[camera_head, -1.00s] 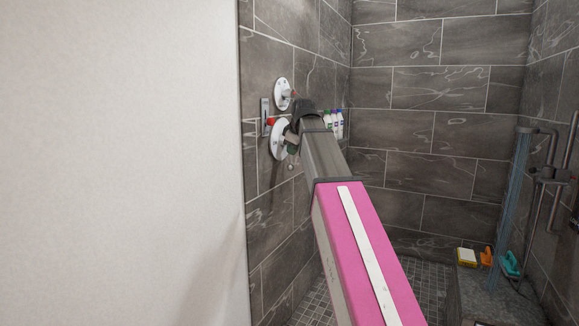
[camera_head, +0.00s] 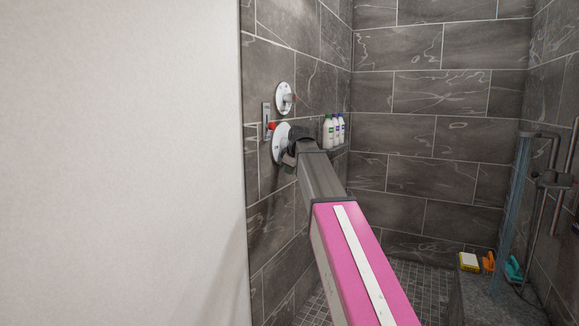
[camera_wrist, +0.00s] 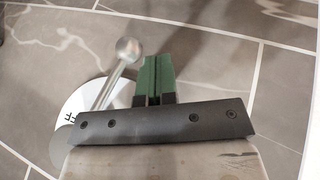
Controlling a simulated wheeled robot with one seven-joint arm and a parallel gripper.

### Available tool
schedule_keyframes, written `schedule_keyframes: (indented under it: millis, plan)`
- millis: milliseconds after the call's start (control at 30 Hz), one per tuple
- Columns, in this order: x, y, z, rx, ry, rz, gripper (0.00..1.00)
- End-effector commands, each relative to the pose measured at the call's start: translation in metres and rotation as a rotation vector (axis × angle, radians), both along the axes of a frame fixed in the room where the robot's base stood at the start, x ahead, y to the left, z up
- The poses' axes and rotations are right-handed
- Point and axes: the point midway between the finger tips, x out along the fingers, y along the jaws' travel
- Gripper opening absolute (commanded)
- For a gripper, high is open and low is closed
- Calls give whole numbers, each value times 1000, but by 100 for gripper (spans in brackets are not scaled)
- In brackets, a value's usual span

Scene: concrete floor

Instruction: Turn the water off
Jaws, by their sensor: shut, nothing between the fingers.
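Two round white valve plates are on the left tiled wall: an upper one (camera_head: 284,98) and a lower one (camera_head: 279,142). In the wrist view the lower plate (camera_wrist: 82,103) bears a silver lever (camera_wrist: 112,80) with a ball end (camera_wrist: 128,50), slanting up to the right. My gripper (camera_head: 289,161) is in front of the lower plate, which it partly hides. In the wrist view its green fingers (camera_wrist: 152,66) are shut and empty, just right of the lever. I cannot tell whether they touch it. Water (camera_head: 513,205) streams down at the right.
A white wall (camera_head: 120,160) fills the left of the head view. Bottles (camera_head: 333,130) stand on a corner shelf behind my arm. A yellow sponge (camera_head: 468,262) and orange and teal brushes lie on a ledge at the right. The tiled floor between is clear.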

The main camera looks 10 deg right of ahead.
Motion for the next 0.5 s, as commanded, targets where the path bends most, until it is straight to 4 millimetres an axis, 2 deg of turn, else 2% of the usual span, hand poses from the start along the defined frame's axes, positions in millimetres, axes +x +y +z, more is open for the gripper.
schedule_keyframes:
  millis: [33, 167, 500]
  plan:
    - [7, -2, -1, 1, 1, 0, 0]
    - [13, -6, -3, 1, 0, -1, 0]
    - [14, -7, -4, 0, 0, 0, 0]
